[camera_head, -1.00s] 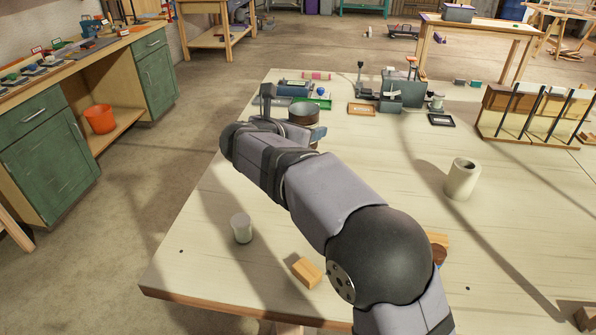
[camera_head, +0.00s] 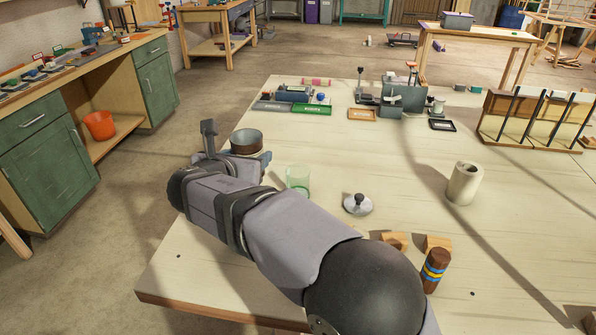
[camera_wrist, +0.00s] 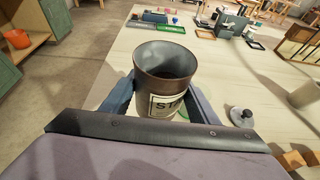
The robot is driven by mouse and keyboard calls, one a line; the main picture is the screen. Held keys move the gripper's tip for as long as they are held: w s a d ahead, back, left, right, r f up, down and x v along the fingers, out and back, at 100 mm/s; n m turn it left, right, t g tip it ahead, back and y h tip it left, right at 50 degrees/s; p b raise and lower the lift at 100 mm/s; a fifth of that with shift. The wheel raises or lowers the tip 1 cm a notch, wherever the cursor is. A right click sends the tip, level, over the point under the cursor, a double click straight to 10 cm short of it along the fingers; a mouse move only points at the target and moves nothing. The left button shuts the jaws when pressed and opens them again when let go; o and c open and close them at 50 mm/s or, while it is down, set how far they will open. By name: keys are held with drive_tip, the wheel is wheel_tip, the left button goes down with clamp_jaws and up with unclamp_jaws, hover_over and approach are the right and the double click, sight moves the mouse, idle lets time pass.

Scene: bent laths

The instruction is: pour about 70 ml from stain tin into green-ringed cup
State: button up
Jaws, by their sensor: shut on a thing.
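The stain tin (camera_head: 246,142), dark with a metal rim, is held in my gripper (camera_head: 250,156) above the left part of the table. In the wrist view the tin (camera_wrist: 165,62) sits between both blue-grey fingers (camera_wrist: 160,92), its label partly readable as "ST". It looks about upright, its inside dark; the liquid level cannot be told. A clear, green-tinted cup (camera_head: 298,179), which seems to be the green-ringed cup, stands on the table just right of the tin. No stream of liquid shows.
A grey knobbed lid (camera_head: 358,205) lies right of the cup. A beige cylinder (camera_head: 464,183) stands farther right. Wooden blocks (camera_head: 437,244) and a striped cylinder (camera_head: 434,270) are near my arm. Trays (camera_head: 305,109) and a grey device (camera_head: 404,97) fill the back; mid-table is mostly clear.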

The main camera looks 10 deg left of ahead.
wheel_tip(320, 180, down, 9)
drive_tip(key=shift+r, duration=0.2)
drive_tip(key=shift+d, duration=0.1)
idle(0.4)
drive_tip(key=shift+w+d+f+m+g+y+p, duration=0.35)
drive_tip(key=shift+d+f+m+g+y, duration=0.05)
drive_tip(key=shift+m+g, duration=0.2)
drive_tip(key=shift+w+d+r+p, duration=0.1)
drive_tip(key=shift+r+p, duration=0.15)
drive_tip(key=shift+p, duration=0.3)
drive_tip(key=shift+w+d+m+g+y+p, duration=0.15)
drive_tip(key=shift+d+m+g+y+p, duration=0.15)
drive_tip(key=shift+m+g+y+p, duration=0.25)
wheel_tip(320, 180, up, 9)
drive_tip(key=w+d+m+g+y+p, duration=0.1)
drive_tip(key=d+g+y+p, duration=0.1)
drive_tip(key=p, duration=1.1)
drive_tip(key=f+m+g+y+p, duration=0.1)
drive_tip(key=f, duration=0.1)
drive_tip(key=f+m+y+p, duration=0.1)
drive_tip(key=f, duration=0.1)
drive_tip(key=shift+w+a+f+g, duration=0.15)
drive_tip(key=shift+w+f+g, duration=0.05)
drive_tip(key=shift+f+g, duration=0.15)
drive_tip(key=shift+f+m+y+p, duration=0.25)
drive_tip(key=shift+y+p, duration=0.1)
drive_tip(key=shift+p, duration=0.65)
